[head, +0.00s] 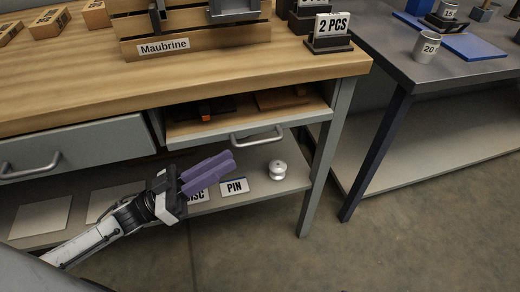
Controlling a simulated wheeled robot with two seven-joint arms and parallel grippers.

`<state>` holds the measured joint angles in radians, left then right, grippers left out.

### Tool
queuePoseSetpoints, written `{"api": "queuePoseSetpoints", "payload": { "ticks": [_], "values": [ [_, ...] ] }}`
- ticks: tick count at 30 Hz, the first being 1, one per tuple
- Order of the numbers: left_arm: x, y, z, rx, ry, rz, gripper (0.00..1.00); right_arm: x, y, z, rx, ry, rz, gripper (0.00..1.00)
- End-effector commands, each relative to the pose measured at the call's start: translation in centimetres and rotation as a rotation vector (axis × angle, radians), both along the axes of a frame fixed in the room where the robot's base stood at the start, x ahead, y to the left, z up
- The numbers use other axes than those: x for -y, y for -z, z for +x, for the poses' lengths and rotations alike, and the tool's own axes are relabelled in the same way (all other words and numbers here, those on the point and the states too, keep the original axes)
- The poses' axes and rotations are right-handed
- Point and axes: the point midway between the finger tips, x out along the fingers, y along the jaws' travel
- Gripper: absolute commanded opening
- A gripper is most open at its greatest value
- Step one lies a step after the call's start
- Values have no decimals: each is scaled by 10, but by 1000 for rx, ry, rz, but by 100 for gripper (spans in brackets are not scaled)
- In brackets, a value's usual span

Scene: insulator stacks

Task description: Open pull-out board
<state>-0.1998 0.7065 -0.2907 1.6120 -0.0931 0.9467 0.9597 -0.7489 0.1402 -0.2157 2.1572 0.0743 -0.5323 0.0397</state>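The pull-out board (222,131) sits in the bay under the wooden tabletop, at the right end of the bench. Its grey front edge carries a silver bar handle (257,138). An orange-and-dark item and a flat brown piece lie on it. My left gripper (235,159), with purple fingers, is below and left of the handle, apart from it in the picture, in front of the lower shelf. The fingers overlap from this angle, so I cannot tell whether they are parted. Nothing shows held in them. My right gripper is not in view.
A grey drawer (75,155) with its own handle is to the left. The lower shelf (262,195) bears a white insulator (277,170), a PIN sign (234,187) and a partly hidden sign. A bench leg (318,165) stands at right. The floor in front is clear.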

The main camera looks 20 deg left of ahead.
Motion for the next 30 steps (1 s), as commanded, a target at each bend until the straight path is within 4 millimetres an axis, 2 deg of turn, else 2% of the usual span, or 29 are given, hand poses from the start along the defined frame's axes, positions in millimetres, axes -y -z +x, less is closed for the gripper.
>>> {"api": "queuePoseSetpoints", "payload": {
  "ticks": [15, 21, 28, 30],
  "values": [
    [61, -34, 50, 3, 0, -3, 17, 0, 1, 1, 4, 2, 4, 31],
    [69, -37, 57, 0, -1, -2, 17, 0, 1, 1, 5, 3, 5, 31],
    [70, -38, 57, 0, -2, -2, 17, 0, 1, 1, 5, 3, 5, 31],
    [70, -37, 57, 0, -2, -2, 7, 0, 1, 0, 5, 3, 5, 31]
  ]
}}
